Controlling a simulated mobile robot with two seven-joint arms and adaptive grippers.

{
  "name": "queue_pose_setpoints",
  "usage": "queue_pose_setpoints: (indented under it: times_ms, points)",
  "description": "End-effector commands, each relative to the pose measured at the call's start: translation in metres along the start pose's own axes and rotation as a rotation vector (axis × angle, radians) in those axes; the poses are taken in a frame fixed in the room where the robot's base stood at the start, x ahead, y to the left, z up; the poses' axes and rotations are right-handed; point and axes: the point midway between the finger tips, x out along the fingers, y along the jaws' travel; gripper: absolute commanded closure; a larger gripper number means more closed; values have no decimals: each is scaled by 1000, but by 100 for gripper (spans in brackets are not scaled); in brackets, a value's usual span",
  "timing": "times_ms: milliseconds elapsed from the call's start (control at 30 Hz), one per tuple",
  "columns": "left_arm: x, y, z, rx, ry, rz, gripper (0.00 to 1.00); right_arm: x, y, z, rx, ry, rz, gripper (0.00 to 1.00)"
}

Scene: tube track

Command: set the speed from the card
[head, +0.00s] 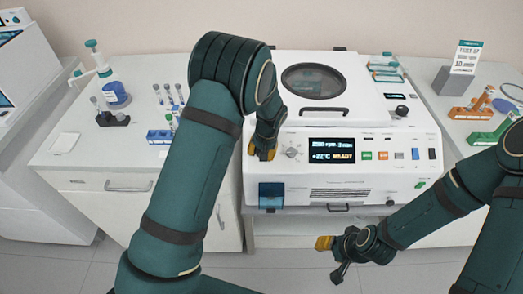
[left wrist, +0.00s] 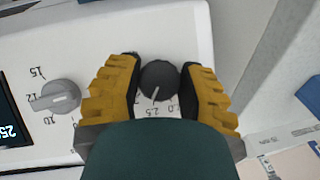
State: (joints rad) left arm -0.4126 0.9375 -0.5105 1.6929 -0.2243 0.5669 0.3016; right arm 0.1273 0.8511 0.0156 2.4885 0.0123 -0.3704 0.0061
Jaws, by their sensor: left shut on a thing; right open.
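The white centrifuge (head: 345,185) stands on the bench. Its lit display (head: 332,150) reads about 2500 rpm, 3 min, -22°C and READY. My left gripper (head: 262,154) is at the left of its front panel. In the left wrist view this gripper (left wrist: 160,90) is shut on a black knob (left wrist: 158,78), one yellow-padded finger on each side. The knob's white pointer is near the 2.5 mark. The white card (head: 466,57) stands at the back right; its small print seems to show 3000 and 10 min. My right gripper (head: 332,257) is open and empty, in front of the machine.
A grey knob (head: 291,152) sits right of my left gripper; it also shows in the left wrist view (left wrist: 60,95). Coloured buttons (head: 383,155) are right of the display. Tubes and a blue rack (head: 160,137) are on the left bench, orange and green racks (head: 472,112) on the right.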

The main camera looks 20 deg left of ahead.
Motion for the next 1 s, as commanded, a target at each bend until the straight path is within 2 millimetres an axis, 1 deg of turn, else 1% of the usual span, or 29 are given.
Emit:
queue_pose_setpoints:
  times_ms: [200,500,733,1000]
  points:
    - [2,1,2,168,-5,-96,96,1,0,0,0,0,0,53]
    - [2,0,2,333,-5,-189,96,4,1,2,-1,-4,0,53]
    - [2,0,2,396,-6,-225,96,5,2,3,-2,-5,-1,53]
    - [2,0,2,416,-6,-236,96,5,2,3,-2,-6,-1,53]
